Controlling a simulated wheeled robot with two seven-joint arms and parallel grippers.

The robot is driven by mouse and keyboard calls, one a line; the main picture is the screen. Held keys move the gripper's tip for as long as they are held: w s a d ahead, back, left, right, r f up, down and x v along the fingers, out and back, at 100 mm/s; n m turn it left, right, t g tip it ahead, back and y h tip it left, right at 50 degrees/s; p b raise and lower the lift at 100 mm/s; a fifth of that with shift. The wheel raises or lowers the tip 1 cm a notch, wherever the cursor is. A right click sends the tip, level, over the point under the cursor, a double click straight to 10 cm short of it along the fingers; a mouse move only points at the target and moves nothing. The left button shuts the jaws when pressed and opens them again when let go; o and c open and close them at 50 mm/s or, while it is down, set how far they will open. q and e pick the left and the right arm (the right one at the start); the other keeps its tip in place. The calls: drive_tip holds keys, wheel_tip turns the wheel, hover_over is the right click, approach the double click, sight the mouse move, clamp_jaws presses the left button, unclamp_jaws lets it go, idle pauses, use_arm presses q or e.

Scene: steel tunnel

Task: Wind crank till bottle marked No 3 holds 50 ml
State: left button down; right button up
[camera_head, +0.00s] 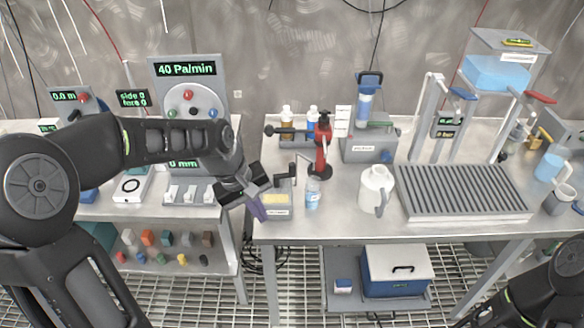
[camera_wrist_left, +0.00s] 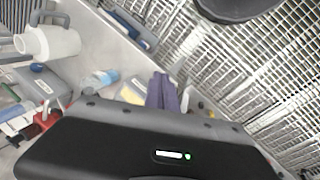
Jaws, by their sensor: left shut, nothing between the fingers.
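A small clear bottle (camera_head: 313,194) with a blue label stands on the right bench, in front of a red stand (camera_head: 322,150); its marking and fill are too small to read. The bottle also shows in the left wrist view (camera_wrist_left: 100,79). A black crank-like handle (camera_head: 287,180) shows just left of the bottle; its mounting is unclear. An amber bottle (camera_head: 286,116) and a blue-labelled bottle (camera_head: 312,117) stand behind the red stand. My right gripper is out of view.
A grey box with a yellow block (camera_head: 276,203) lies beside my left fingers. A gauge panel (camera_head: 186,70) reads 40 Pa/min. A gap separates the two benches.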

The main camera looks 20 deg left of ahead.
use_arm(q)
drive_tip(key=s+d+f+m+t, duration=0.1)
drive_tip(key=d+f+m, duration=0.1)
drive_tip(key=d+f, duration=0.45)
drive_tip(key=s+d+f+m, duration=0.1)
drive_tip(key=d+f+m, duration=0.15)
drive_tip(key=f, duration=0.75)
drive_tip(key=s+d+f+m+g, duration=0.1)
drive_tip(key=s+d+f, duration=0.3)
drive_tip(key=s+f, duration=0.2)
drive_tip(key=s+d+f+m+g+h, duration=0.1)
drive_tip(key=s+d+f, duration=0.3)
drive_tip(key=s+f, duration=0.3)
drive_tip(key=s, duration=0.4)
drive_tip(key=shift+s+d, duration=0.25)
drive_tip(key=shift+d, duration=0.1)
